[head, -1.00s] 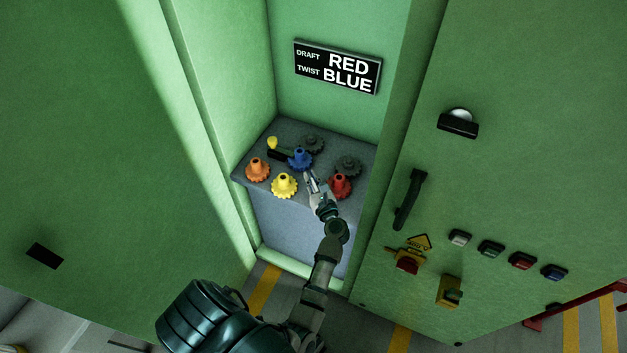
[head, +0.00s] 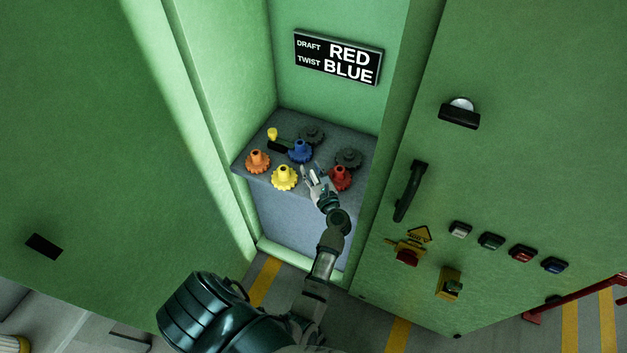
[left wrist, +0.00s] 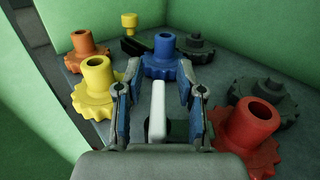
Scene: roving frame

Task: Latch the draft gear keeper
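A black lever with a yellow knob (head: 272,133), which may be the keeper, is at the back left of the grey shelf; it also shows in the left wrist view (left wrist: 129,22). A blue gear (head: 300,152) stands beside it, with two dark grey gears (head: 312,134) (head: 348,158) to the right. An orange gear (head: 257,161), a yellow gear (head: 284,178) and a red gear (head: 340,178) stand nearer the front. My left gripper (head: 313,171) is open and empty between the yellow and red gears, with the blue gear beyond its fingers. My right gripper is not visible.
The shelf (head: 240,168) sits in a green recess with walls close on both sides. A sign (head: 338,59) reads DRAFT RED, TWIST BLUE.

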